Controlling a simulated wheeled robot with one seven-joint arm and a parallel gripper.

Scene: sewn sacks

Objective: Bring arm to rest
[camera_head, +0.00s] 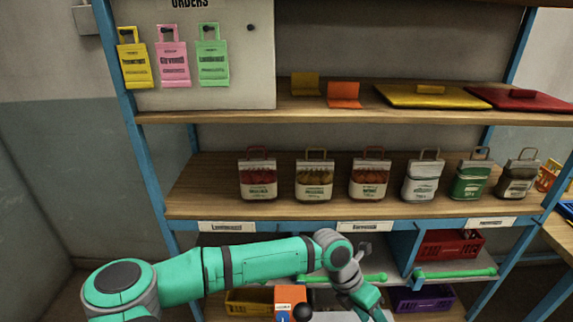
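My green and grey arm (225,272) reaches from the lower left across the front of the shelving. My gripper (372,308) hangs at the bottom edge of the picture, tilted down and to the right, below the middle shelf. Its fingertips are small and partly cut off, so I cannot tell whether it is open or holds anything. Several sacks with handles stand upright in a row on the middle shelf; one red-topped sack (257,178), a white sack (422,180) and a green sack (470,180) are among them. The gripper is apart from these sacks.
An orders board (240,60) carries yellow, pink and green tags. The upper shelf (230,112) holds flat yellow and red pieces. Red (450,245), purple (422,299) and yellow (250,302) crates sit low down. Green bars (455,273) and an orange box (290,296) are near my arm.

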